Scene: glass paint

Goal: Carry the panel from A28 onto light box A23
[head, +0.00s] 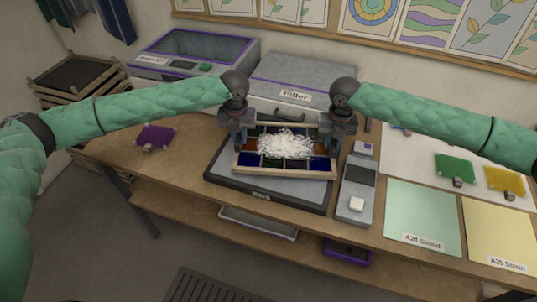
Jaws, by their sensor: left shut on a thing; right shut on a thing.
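The panel (262,163) is a wooden frame with blue, red, orange and green panes. A heap of white shreds (286,145) covers its middle. My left gripper (241,144) is shut on the panel's left side, and my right gripper (332,147) is shut on its right side. The panel is over a flat grey box with a dark rim (265,192), likely the light box; its label is too small to read. I cannot tell whether the panel touches it. A pale green mat (422,215) at the right carries a label that appears to read A28.
A grey device with a white button (357,190) stands close right of the flat box. A yellow mat (500,232) lies at the far right. Behind are a grey box labelled Filler (305,78) and a purple-trimmed machine (195,50). A purple pad (154,135) lies left.

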